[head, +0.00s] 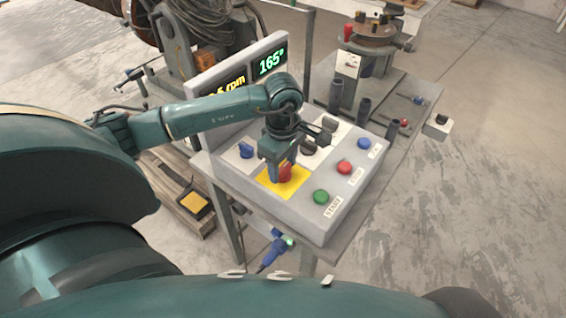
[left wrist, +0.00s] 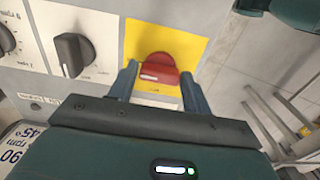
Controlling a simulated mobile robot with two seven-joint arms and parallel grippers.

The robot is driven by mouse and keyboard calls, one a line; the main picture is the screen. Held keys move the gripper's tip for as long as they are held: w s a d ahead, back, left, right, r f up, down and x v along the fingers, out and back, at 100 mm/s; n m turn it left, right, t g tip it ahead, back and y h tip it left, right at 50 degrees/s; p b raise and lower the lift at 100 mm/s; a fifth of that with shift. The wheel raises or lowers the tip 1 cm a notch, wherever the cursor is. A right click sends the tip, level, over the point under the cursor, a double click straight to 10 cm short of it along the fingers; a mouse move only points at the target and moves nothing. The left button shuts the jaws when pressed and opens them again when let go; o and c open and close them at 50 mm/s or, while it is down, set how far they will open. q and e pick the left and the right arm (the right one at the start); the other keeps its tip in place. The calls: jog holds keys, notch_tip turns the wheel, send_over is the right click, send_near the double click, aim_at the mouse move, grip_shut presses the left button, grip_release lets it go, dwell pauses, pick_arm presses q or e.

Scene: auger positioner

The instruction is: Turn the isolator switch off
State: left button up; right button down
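The isolator switch is a red rotary knob (left wrist: 157,69) on a yellow plate (left wrist: 190,45), with a white mark near its lower left in the left wrist view. In the head view the red knob (head: 284,172) shows partly below my gripper, on the yellow plate (head: 268,183) of the grey control box (head: 315,215). My left gripper (head: 280,170) points down over it. In the left wrist view my left gripper (left wrist: 160,88) is open, with one finger at each side of the knob. Whether the fingers touch it cannot be told. My right gripper is out of view.
Beside the plate are a black knob (left wrist: 74,54), a blue knob (head: 246,151), a green button (head: 321,196), a red button (head: 344,168) and a blue button (head: 364,143). The positioner (head: 372,45) is at the back right.

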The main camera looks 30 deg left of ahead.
pick_arm(q)
jog(key=c, duration=0.6)
